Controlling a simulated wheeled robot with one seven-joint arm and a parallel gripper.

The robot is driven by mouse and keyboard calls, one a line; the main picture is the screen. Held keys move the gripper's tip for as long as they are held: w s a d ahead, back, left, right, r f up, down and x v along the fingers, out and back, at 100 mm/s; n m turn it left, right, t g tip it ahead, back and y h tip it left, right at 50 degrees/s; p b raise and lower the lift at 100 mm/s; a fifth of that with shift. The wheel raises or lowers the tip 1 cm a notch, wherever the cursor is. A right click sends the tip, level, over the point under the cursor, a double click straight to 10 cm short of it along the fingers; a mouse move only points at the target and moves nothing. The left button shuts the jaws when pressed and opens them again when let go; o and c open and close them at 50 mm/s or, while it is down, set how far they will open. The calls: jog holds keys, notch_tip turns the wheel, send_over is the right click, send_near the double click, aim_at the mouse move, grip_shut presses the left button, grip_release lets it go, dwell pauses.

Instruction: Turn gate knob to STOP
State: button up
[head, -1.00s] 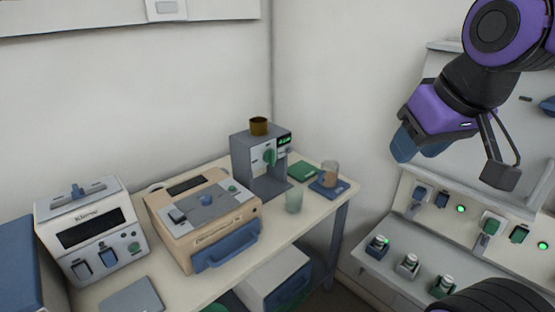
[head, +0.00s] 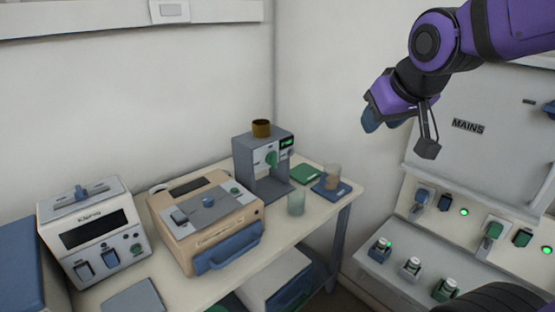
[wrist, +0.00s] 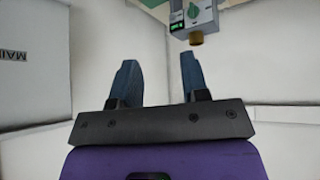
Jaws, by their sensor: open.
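A grey machine (head: 247,153) with a brown cup-shaped top (head: 261,128) stands at the back of the table. A green knob (head: 272,158) is on its front, beside a small green-lit display (head: 286,143). I cannot read a STOP mark or the knob's setting. The machine shows upside down at the top of the wrist view, with its knob (wrist: 193,11). My gripper (head: 371,121) is in the air, right of the machine and above the table, clear of the knob. Its two blue fingers (wrist: 158,62) are apart with nothing between them.
A beige machine (head: 205,225) and a white machine marked Klerno (head: 92,234) stand left on the table (head: 318,213). A glass (head: 296,204), a green pad (head: 305,174) and a blue pad with a cup (head: 333,176) are near. A MAINS panel (head: 480,125) stands right.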

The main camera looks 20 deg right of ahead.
aim_at(276, 157)
jog(key=w+f+n+t+y, duration=0.1)
jog(key=w+f+t, duration=0.3)
jog(key=w, duration=0.8)
jog(key=w+f+n+t, duration=0.1)
jog(key=w+f, duration=0.4)
jog(key=w, duration=0.7)
jog(key=w+a+f+n+t+y, duration=0.15)
jog(key=w+f+y, duration=0.25)
jog(key=f, duration=0.6)
jog(key=w+a+f+n+t+y, duration=0.1)
jog(key=w+f+n+t+y, duration=0.2)
jog(key=f, duration=0.8)
jog(key=shift+m+g+y, duration=0.4)
jog(key=shift+m+g, duration=0.05)
jog(key=shift+m, duration=0.2)
jog(key=x, duration=1.1)
jog(key=shift+w+a+r, duration=0.1)
jog(key=shift+w+r, duration=0.1)
jog(key=shift+w, duration=0.05)
grip_shut()
